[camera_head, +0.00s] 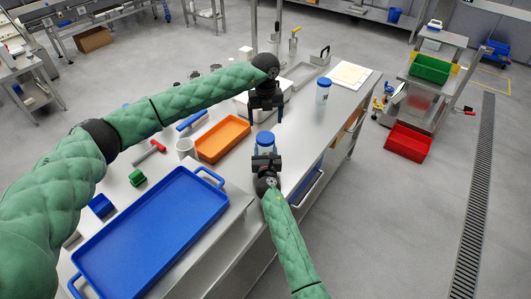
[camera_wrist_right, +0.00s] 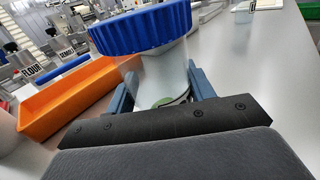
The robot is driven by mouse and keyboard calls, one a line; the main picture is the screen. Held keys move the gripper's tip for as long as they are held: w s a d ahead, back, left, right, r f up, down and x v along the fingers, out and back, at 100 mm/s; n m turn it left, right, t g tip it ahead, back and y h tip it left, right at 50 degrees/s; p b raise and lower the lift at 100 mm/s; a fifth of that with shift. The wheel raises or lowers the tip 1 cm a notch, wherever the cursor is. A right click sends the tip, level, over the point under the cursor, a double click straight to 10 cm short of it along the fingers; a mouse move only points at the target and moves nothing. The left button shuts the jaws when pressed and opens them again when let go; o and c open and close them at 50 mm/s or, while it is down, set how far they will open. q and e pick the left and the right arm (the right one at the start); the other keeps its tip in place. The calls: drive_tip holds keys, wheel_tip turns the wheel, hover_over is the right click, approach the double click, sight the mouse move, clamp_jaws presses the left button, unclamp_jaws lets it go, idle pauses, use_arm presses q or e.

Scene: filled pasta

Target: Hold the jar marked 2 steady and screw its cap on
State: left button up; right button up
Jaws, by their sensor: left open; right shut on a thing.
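A clear jar (camera_wrist_right: 160,82) with a wide blue ribbed cap (camera_wrist_right: 140,27) on its top stands near the table's front edge. In the head view its blue cap (camera_head: 265,138) shows just beyond my right gripper. No number is readable on it. My right gripper (camera_head: 266,159) is shut on the jar's body, with blue-grey fingers on both sides in the right wrist view. How tightly the cap sits cannot be told. My left gripper (camera_head: 266,109) is open and empty, apart from the cap, above and behind it in the head view.
A second blue-capped jar (camera_head: 323,90) stands farther back on the table. A large blue tray (camera_head: 205,237) fills the near left. The table right of the held jar is fairly clear.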

sight(266, 137)
clamp_jaws()
use_arm(q)
drive_tip(key=shift+f, duration=0.1)
idle(0.3)
drive_tip(key=shift+f, duration=3.9)
drive_tip(key=shift+c, duration=0.4)
